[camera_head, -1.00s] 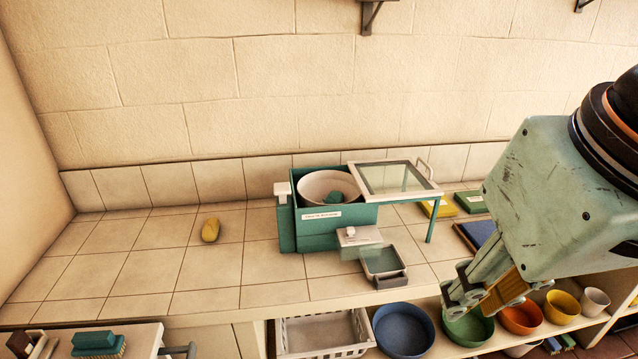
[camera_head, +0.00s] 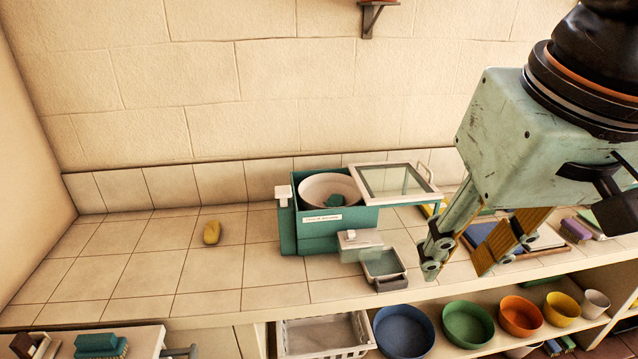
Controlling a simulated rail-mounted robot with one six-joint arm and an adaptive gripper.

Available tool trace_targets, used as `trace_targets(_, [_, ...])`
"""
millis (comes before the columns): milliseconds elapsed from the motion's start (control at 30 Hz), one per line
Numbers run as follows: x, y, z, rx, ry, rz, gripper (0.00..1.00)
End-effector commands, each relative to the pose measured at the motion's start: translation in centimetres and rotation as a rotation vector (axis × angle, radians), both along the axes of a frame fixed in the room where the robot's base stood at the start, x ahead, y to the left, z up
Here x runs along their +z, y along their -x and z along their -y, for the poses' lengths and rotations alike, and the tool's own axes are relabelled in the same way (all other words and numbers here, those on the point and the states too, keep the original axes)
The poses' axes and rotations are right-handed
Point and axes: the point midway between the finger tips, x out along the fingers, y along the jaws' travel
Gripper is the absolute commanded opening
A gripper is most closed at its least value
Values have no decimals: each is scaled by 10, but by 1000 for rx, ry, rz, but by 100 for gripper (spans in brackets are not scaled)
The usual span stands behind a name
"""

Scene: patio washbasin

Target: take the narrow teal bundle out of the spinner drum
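The spinner is a teal box (camera_head: 318,237) on the tiled counter with a round white drum (camera_head: 313,190) open at its top. A small teal bundle (camera_head: 334,200) lies inside the drum towards its right side; its lower part is hidden by the rim. The glass lid (camera_head: 394,181) is slid off to the right of the drum, above the counter. My gripper (camera_head: 457,266) is to the right of the spinner, in front of the lid's right end, fingers pointing down. Its fingers are apart with nothing visible between them.
A grey tray (camera_head: 384,266) sits before the spinner. A yellow object (camera_head: 212,232) lies on the left counter, which is mostly clear. A blue board (camera_head: 490,238) lies behind my gripper. Bowls, such as a green one (camera_head: 467,323), stand on the shelf below. A bracket (camera_head: 374,18) juts from the wall.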

Motion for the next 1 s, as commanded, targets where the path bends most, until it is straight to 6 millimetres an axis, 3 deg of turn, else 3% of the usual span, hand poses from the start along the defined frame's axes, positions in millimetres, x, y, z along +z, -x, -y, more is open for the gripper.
trace_targets(500, [36,-91,-4,-42,-14,-46,35])
trace_targets(1000, [50,-182,-9,-84,-25,-89,35])
